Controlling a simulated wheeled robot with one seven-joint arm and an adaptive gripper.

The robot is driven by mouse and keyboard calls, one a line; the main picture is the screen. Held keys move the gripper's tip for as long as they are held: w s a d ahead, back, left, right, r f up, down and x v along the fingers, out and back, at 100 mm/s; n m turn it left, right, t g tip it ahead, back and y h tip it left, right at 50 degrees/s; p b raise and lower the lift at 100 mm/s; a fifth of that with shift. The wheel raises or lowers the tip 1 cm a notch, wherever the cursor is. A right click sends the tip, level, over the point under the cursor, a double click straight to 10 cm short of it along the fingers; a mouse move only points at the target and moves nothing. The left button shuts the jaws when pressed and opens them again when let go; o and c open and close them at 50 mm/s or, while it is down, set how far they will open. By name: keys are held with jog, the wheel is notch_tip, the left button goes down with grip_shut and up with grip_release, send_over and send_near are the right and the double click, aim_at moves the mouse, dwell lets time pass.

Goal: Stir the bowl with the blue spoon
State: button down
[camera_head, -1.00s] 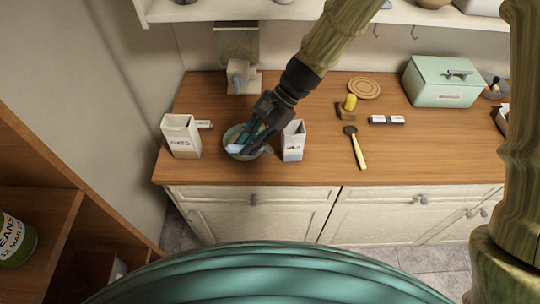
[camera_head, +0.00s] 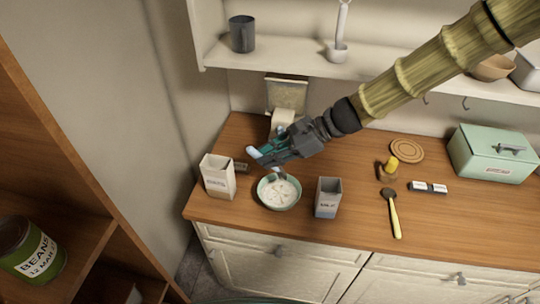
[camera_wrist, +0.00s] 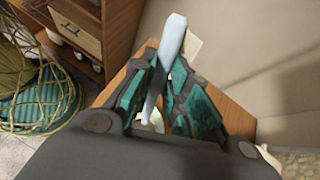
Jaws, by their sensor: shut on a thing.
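The bowl (camera_head: 284,207) stands on the counter in the head view, pale green-blue outside with whitish contents. My gripper (camera_head: 262,153) is above and behind the bowl, toward its left, apart from it. It is shut on the light blue spoon (camera_wrist: 169,48), which shows between the teal fingers in the wrist view. In the head view only small pale blue bits of the spoon (camera_head: 253,152) show at the fingers. The spoon is clear of the bowl's contents, and which end of it is which is hard to tell.
To the right lie a dark-headed spoon with a yellow handle (camera_head: 395,217), a black-and-white block (camera_head: 428,187), a round trivet (camera_head: 407,150) and a mint box (camera_head: 492,155). A shelf (camera_head: 290,60) hangs above.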

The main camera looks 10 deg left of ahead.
aim_at(277, 173)
jog(key=shift+f+b, duration=1.3)
jog(key=shift+f, duration=0.5)
jog(key=shift+f+b, duration=0.9)
jog(key=shift+f, duration=1.45)
jog(key=shift+s, duration=0.15)
